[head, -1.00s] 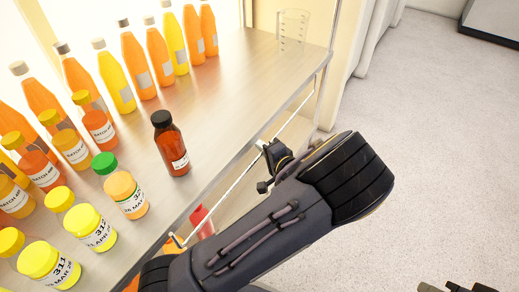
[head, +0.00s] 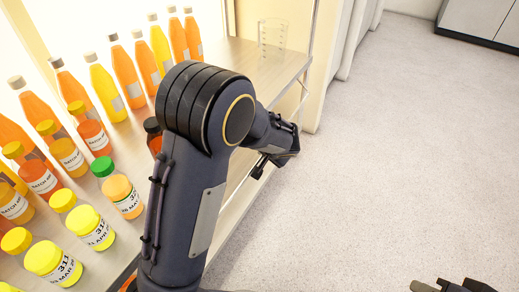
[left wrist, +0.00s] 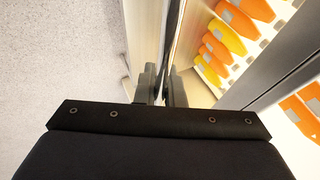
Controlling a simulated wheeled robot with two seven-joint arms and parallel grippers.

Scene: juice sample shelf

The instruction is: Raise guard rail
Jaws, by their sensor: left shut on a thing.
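The guard rail (head: 238,190) is a thin metal rod running along the front of the shelf (head: 226,62). Part of it is hidden behind my left arm. My left gripper (head: 262,166) is at the rail, outside the shelf's front edge, and is shut on it. In the left wrist view the two fingers (left wrist: 164,88) are close together, with the narrow rail (left wrist: 172,40) running away between them. My right gripper (head: 452,286) shows only at the bottom right edge, cut off by the frame, over the floor and away from the shelf.
Several orange and yellow bottles (head: 125,75) stand on the shelf, with labelled jars (head: 90,228) nearer the front. A clear beaker (head: 272,37) stands at the far end. The floor (head: 400,150) to the right is clear.

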